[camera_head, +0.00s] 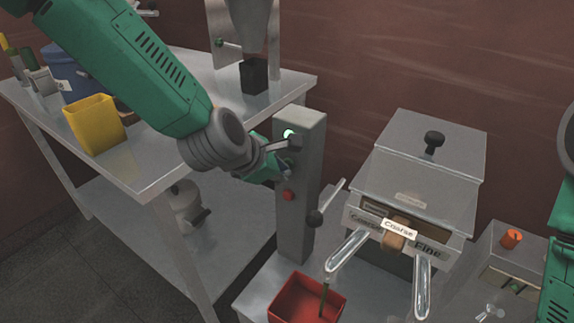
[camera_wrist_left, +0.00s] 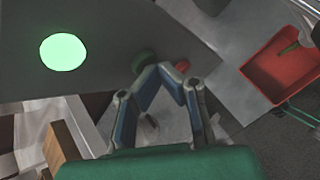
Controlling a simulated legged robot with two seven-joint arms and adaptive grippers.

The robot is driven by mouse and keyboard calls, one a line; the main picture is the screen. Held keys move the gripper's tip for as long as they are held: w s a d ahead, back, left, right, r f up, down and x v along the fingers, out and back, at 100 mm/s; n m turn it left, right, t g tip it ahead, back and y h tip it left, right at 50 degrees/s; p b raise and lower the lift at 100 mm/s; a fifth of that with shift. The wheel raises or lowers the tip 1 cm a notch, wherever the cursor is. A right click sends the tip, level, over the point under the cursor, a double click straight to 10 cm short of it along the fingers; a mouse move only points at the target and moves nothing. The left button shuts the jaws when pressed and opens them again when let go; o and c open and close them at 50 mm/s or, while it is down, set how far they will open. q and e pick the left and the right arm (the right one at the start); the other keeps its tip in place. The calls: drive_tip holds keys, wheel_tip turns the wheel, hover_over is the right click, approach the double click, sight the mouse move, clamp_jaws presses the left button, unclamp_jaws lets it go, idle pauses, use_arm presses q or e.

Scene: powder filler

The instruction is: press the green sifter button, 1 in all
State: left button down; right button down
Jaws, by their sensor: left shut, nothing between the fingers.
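The grey control post (camera_head: 298,220) stands upright beside the metal table. A glowing pale green disc (camera_head: 289,133) shows near its top, and a red button (camera_head: 288,195) sits lower down. My left gripper (camera_head: 284,171) is shut and empty, with its tips at the post's face between disc and red button. In the left wrist view, a dark green button (camera_wrist_left: 143,61) is right at the fingertips (camera_wrist_left: 160,70), partly covered by them. I cannot tell whether they touch it. The red button (camera_wrist_left: 182,66) is just right of it, and the glowing disc (camera_wrist_left: 63,52) is to the left.
A red bin (camera_head: 292,302) is below. A yellow bin (camera_head: 95,124) stands on the left table under my arm.

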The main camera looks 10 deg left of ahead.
use_arm(q)
drive_tip(key=shift+s+a, duration=0.3)
drive_tip(key=shift+s, duration=0.5)
drive_tip(key=shift+s+a, duration=0.3)
drive_tip(key=shift+s, duration=0.5)
drive_tip(key=shift+s+a, duration=0.3)
drive_tip(key=shift+s, duration=0.45)
drive_tip(key=shift+s+a, duration=0.3)
drive_tip(key=shift+s, duration=0.5)
